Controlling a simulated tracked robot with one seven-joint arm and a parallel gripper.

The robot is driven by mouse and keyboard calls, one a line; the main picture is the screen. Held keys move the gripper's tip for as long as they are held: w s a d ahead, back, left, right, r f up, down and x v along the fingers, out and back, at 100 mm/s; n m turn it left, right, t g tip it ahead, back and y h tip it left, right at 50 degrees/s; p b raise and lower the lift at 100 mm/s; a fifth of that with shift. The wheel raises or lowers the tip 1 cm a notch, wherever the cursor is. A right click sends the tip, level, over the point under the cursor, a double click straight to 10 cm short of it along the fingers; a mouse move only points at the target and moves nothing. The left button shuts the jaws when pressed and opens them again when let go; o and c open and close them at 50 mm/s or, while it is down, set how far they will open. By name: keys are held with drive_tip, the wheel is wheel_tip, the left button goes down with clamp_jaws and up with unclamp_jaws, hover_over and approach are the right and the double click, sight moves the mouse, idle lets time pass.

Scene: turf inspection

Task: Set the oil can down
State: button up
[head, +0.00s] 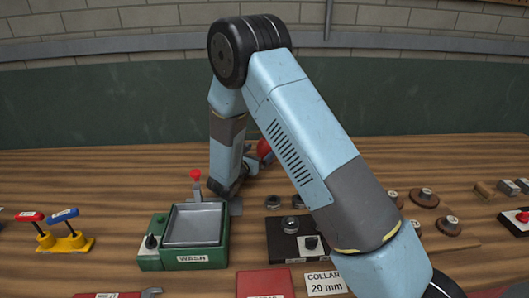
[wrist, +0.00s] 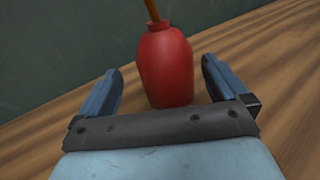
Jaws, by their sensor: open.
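The oil can (wrist: 166,68) is a red, rounded body with a thin brown spout at its top, cut off by the picture edge. In the wrist view it appears upright on the wooden bench. My gripper (wrist: 160,66) is open, with one blue finger on each side of the can and a visible gap on both sides. The can's lowest edge is close to my gripper's dark palm bar. In the head view only a red part of the can (head: 264,148) shows behind my arm; my arm hides the rest.
A green wash tray (head: 196,226) with a red knob stands left of centre. Dark blocks with metal pieces (head: 293,243) and a "COLLAR 20 mm" card (head: 325,283) are near the front. Several round parts (head: 424,197) sit right.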

sight(267, 147)
drive_tip(key=shift+d+f+x, duration=0.1)
drive_tip(key=shift+x, duration=1.45)
drive_tip(key=shift+d+f+x, duration=0.15)
drive_tip(key=shift+x, duration=1.35)
drive_tip(key=shift+s, duration=0.15)
drive_tip(key=shift+c, duration=0.2)
